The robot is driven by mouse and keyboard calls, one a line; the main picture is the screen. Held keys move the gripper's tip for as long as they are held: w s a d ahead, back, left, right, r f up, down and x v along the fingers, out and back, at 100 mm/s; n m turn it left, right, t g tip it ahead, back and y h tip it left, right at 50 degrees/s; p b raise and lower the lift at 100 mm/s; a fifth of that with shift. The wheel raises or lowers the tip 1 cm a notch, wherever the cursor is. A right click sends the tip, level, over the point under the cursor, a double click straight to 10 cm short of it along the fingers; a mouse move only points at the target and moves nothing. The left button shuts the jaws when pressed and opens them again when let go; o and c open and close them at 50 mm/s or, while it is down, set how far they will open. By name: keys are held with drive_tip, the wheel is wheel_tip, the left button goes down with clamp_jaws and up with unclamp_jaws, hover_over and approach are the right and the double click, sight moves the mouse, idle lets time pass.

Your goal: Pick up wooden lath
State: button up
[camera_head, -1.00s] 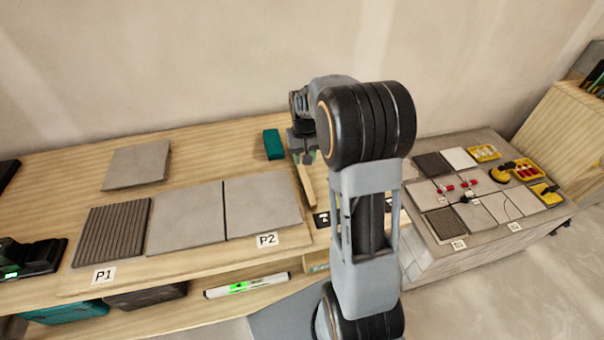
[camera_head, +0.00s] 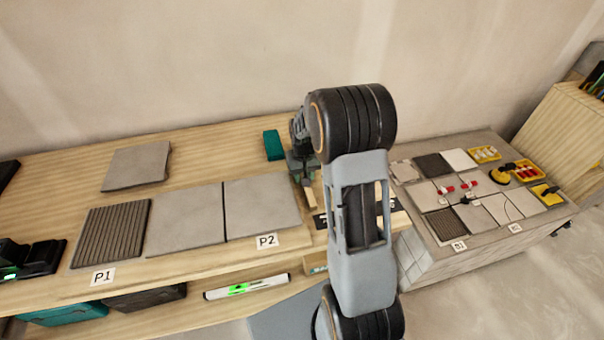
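The wooden lath (camera_head: 309,197) is a narrow light-wood strip on the bench, right of the grey tile by label P2. Only its near end shows clearly; my gripper and arm hide the rest. My gripper (camera_head: 304,179) points down over the lath, with its fingers low by the strip. Whether the fingers touch the lath, and whether they are open or shut on it, is too small to tell.
Large grey tiles (camera_head: 262,205) and a ribbed dark tile (camera_head: 111,234) lie left of my gripper. A teal block (camera_head: 273,145) stands behind it. A lower block with small tiles and yellow trays (camera_head: 484,154) is at the right.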

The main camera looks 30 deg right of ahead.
drive_tip(key=shift+c, duration=0.4)
clamp_jaws()
drive_tip(key=shift+r, duration=0.1)
